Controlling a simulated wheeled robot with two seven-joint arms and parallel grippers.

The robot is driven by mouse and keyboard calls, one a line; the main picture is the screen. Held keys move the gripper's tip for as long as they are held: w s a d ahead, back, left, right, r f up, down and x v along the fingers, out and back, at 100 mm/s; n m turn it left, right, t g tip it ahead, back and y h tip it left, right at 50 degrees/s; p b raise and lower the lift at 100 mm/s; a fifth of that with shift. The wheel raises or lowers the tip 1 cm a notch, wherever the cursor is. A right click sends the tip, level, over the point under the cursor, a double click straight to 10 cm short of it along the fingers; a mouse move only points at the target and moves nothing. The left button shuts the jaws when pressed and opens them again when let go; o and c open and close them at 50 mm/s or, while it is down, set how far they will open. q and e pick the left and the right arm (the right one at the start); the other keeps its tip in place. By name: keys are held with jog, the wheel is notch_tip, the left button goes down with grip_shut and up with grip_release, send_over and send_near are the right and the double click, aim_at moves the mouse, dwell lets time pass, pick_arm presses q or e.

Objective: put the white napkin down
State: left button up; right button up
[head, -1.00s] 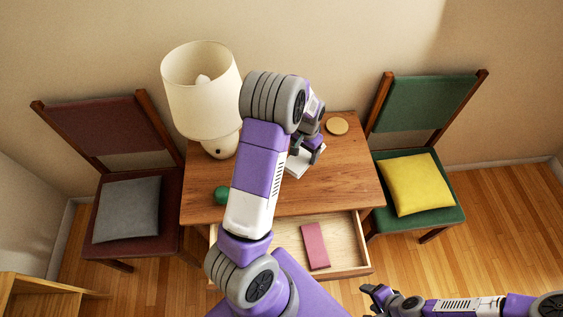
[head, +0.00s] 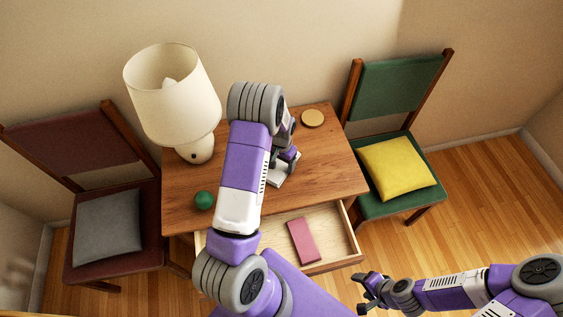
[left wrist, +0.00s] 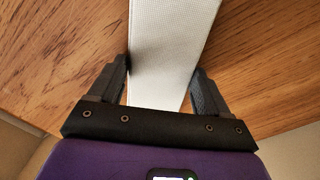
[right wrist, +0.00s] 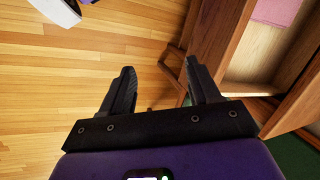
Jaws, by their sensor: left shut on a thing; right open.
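The white napkin (head: 277,180) is a flat, folded strip, partly hidden by my left arm in the head view. My left gripper (head: 284,160) is shut on it over the right half of the wooden table (head: 325,165). In the left wrist view the napkin (left wrist: 172,35) lies between the two fingers (left wrist: 160,66) and stretches away above or on the wood. I cannot tell whether it touches the tabletop. My right gripper (head: 368,291) is open and empty in front of the table, low at the right; its spread fingers also show in the right wrist view (right wrist: 159,68).
A lamp (head: 172,95) and a green ball (head: 204,200) are on the table's left side, a round tan disc (head: 312,118) at the back right. Chairs with a grey cushion (head: 108,227) and a yellow cushion (head: 397,168) flank the table.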

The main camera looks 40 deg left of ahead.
aim_at(282, 164)
pick_arm(q)
jog(key=shift+f, duration=0.2)
jog(key=o, duration=1)
jog(key=shift+r, duration=0.25)
notch_tip(282, 164, up, 12)
jog(key=shift+f+p, duration=0.1)
jog(key=shift+p, duration=1.1)
